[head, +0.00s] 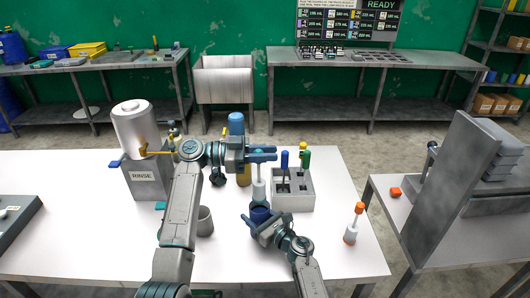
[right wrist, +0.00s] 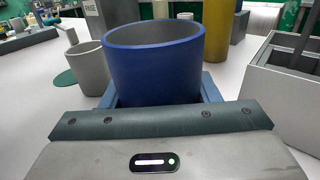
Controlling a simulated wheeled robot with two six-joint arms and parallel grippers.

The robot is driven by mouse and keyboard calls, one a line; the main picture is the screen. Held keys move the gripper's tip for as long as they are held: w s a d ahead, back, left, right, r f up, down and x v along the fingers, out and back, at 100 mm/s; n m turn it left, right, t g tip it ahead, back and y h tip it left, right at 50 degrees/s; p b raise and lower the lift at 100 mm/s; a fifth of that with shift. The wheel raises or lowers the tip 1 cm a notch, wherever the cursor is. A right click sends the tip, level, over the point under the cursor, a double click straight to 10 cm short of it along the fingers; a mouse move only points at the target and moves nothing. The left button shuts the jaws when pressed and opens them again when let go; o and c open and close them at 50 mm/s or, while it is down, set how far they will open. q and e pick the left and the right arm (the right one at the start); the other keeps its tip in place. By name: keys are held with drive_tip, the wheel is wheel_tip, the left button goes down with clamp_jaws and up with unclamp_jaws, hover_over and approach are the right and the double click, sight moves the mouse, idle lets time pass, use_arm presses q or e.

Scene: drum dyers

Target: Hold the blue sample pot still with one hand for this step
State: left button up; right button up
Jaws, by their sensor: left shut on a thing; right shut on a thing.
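The blue sample pot (head: 260,214) stands upright on the white table, and my right gripper (head: 262,226) is shut around it. In the right wrist view the pot (right wrist: 153,65) fills the middle, open at the top, between the fingers; its bottom is hidden. My left gripper (head: 262,154) is above the pot and shut on a pale, slim tool (head: 258,188). The tool hangs upright over the pot. I cannot tell whether its tip is inside the pot.
A grey rack (head: 293,196) with blue- and green-topped tools stands right of the pot. A grey cup (head: 205,221) and the RINSE dispenser (head: 148,184) are to the left. An orange-topped tool (head: 352,226) stands at right. The table's front right is clear.

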use_arm(q)
drive_tip(key=shift+f, duration=7.75)
drive_tip(key=o, duration=0.4)
clamp_jaws()
drive_tip(key=shift+r, duration=0.1)
drive_tip(key=shift+r, duration=2.15)
drive_tip(key=shift+f, duration=2.25)
